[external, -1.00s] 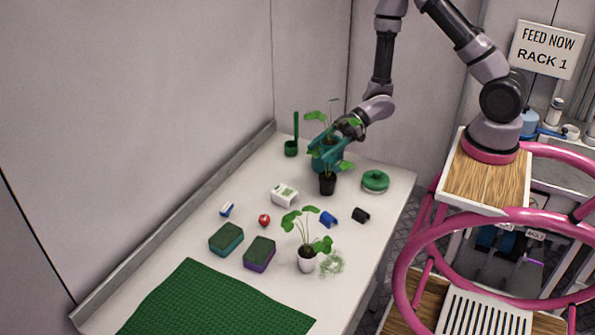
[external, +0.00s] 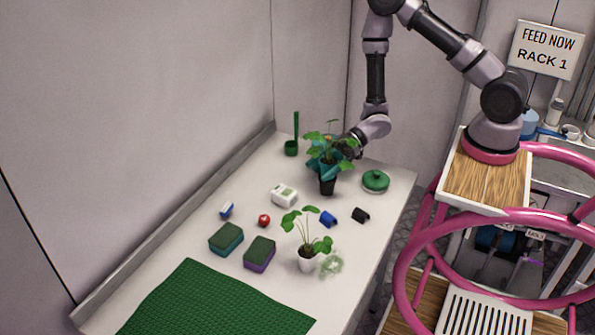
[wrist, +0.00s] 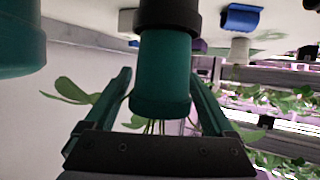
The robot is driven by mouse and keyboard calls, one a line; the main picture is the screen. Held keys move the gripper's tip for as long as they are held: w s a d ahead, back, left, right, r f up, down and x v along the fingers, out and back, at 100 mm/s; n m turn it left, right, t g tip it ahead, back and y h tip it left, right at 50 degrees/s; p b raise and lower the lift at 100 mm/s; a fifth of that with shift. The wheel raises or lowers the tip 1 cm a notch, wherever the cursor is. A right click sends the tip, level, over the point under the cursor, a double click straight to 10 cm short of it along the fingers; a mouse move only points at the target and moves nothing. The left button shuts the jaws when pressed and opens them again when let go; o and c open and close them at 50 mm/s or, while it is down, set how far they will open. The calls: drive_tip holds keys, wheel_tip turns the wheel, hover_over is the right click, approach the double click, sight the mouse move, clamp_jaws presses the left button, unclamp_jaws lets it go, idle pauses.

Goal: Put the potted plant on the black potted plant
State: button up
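The potted plant in a teal pot (wrist: 165,75) is held upright by my gripper (external: 326,163); the wrist view is upside down. My gripper's teal fingers (wrist: 160,78) flank the pot and appear shut on it. The black potted plant (external: 327,187) stands on the table directly below. In the wrist view the black pot's rim (wrist: 168,20) meets the narrow base of the teal pot. I cannot tell whether it rests on the rim or sits inside.
A white potted plant (external: 306,262) stands nearer the front. A green lidded dish (external: 375,181) is close right, a green ladle (external: 291,148) at back left.

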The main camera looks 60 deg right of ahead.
drive_tip(key=shift+r, duration=0.2)
drive_tip(key=v, duration=1.2)
drive_tip(key=w+d+r+h, duration=0.2)
drive_tip(key=w+d, duration=0.1)
drive_tip(key=w+d+r+m+t+h, duration=0.1)
drive_tip(key=d+h, duration=0.1)
drive_tip(key=shift+w, duration=0.35)
drive_tip(key=d+r+m+t+h, duration=0.1)
drive_tip(key=d+r+m+h, duration=0.3)
drive_tip(key=r, duration=0.4)
drive_tip(key=d+r+m+h, duration=0.3)
drive_tip(key=d+r, duration=0.4)
drive_tip(key=s+a+r+m, duration=0.2)
drive_tip(key=s+r+m, duration=0.2)
drive_tip(key=s+r, duration=0.4)
drive_tip(key=s+a+r+m+g+y, duration=0.1)
drive_tip(key=s+r+m, duration=0.3)
drive_tip(key=s+r, duration=0.4)
drive_tip(key=s+a, duration=0.1)
drive_tip(key=s, duration=0.3)
drive_tip(key=shift+a+r+g, duration=0.15)
drive_tip(key=shift+a+g, duration=0.15)
drive_tip(key=shift+a, duration=0.1)
